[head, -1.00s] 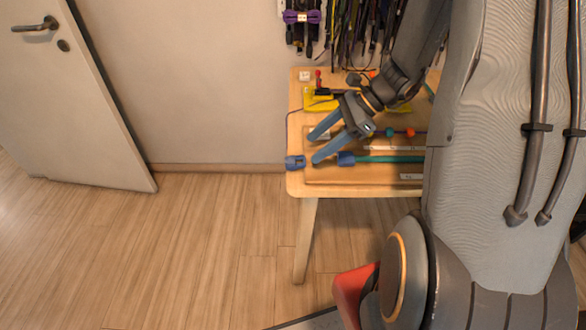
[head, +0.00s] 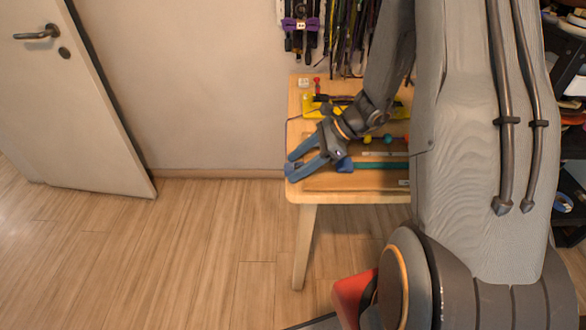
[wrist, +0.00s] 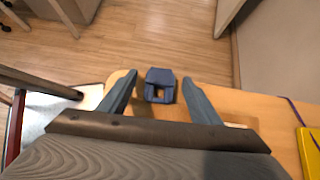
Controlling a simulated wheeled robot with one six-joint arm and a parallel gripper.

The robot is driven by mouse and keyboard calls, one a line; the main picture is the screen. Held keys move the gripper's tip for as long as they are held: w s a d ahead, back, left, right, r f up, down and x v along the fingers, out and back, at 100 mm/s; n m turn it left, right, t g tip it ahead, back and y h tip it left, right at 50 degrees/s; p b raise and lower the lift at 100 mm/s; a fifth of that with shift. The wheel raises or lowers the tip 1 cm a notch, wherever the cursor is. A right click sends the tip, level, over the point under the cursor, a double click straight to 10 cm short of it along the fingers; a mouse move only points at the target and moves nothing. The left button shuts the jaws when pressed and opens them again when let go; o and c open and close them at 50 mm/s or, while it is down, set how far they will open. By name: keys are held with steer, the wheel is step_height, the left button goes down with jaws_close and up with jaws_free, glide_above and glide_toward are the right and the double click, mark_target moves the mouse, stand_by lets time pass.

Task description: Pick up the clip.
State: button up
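The clip (wrist: 160,88) is a small dark blue block with a square opening, at the edge of the wooden table. In the wrist view it lies between my two blue fingers, near their tips, with a gap on each side. My gripper (head: 291,169) is open at the table's left edge in the head view. There the fingers partly hide the clip. In the wrist view my gripper (wrist: 159,79) shows the fingers spread around the clip, and none touches it visibly.
The wooden table (head: 297,121) carries a yellow object (head: 316,110), a teal rod (head: 380,166) with a blue end piece (head: 344,165), and small coloured balls. Cords hang on the wall behind. Open floor (head: 220,235) lies left of the table.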

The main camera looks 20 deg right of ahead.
mark_target(298, 167)
steer(key=c, duration=1.1)
steer(key=shift+r, duration=0.15)
step_height(298, 167, up, 10)
steer(key=shift+f, duration=0.1)
